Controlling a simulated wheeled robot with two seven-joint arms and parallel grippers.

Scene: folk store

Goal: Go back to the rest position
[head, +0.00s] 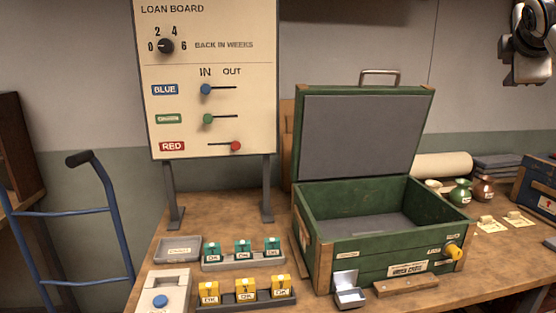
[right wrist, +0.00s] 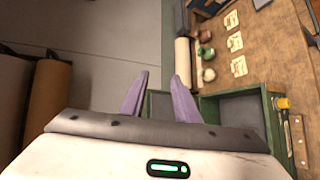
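My right gripper (right wrist: 160,78) shows in the right wrist view with its two purple-grey fingers apart and nothing between them. In the head view, part of my right arm's end shows at the top right corner, raised high above the bench and clear of everything on it. My left gripper is in neither view. The green crate (head: 345,262) stands on the bench with its lid (head: 360,135) open; the part of its inside that shows is empty. The crate also shows in the right wrist view (right wrist: 270,130), below the fingers.
The loan board (head: 210,55) stands at the back left of the wooden bench (head: 185,220). Trays of teal (head: 243,248) and yellow (head: 246,289) blocks lie before it. Jars (head: 461,192) stand right. A blue hand truck (head: 115,220) is left.

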